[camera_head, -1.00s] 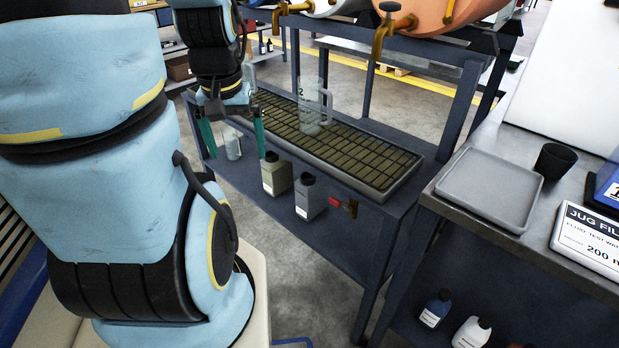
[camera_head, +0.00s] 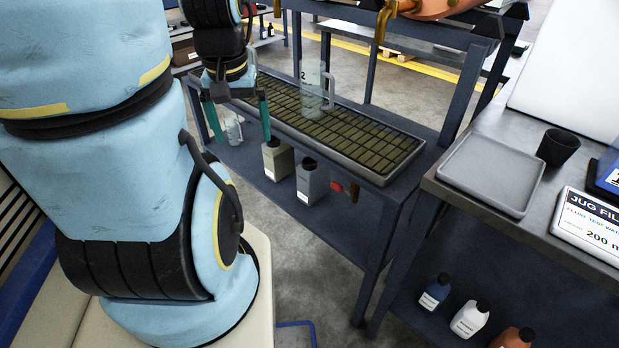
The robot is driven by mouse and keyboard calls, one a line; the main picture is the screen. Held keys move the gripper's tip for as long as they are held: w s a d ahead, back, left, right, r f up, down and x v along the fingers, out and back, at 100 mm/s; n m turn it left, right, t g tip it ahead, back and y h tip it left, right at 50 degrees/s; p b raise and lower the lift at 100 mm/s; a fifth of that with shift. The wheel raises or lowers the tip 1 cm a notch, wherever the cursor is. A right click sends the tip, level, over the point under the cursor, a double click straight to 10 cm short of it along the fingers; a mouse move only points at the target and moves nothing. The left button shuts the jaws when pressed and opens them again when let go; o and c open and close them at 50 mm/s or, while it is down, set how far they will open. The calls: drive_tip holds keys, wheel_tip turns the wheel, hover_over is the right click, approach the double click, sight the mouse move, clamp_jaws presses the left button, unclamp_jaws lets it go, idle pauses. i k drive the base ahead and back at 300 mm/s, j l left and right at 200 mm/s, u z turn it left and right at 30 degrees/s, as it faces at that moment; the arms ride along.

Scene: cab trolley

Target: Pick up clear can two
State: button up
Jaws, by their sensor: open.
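A clear can marked "2" (camera_head: 312,88), with a clear handle on its right side, stands upright on the slatted drip tray (camera_head: 400,172). My gripper (camera_head: 242,138) points downward to the left of that can, apart from it. Its two teal fingers are spread wide, with nothing visibly held between them. Another clear vessel (camera_head: 233,130) shows between and behind the fingers. Its upper part is partly hidden, and I cannot tell a number on it.
Brass taps (camera_head: 385,18) hang above the tray. A beige jug (camera_head: 277,160) and a grey jug (camera_head: 309,182) stand below it. At right, a bench holds a grey tray (camera_head: 490,175) and black cup (camera_head: 558,148). Several bottles stand beneath.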

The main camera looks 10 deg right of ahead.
sight(312, 177)
drive_tip(key=k+l+u, duration=0.15)
drive_tip(key=u, duration=0.35)
drive_tip(key=k+l+u, duration=0.15)
drive_tip(key=u, duration=0.3)
drive_tip(key=k+u, duration=0.3)
drive_tip(key=u, duration=0.2)
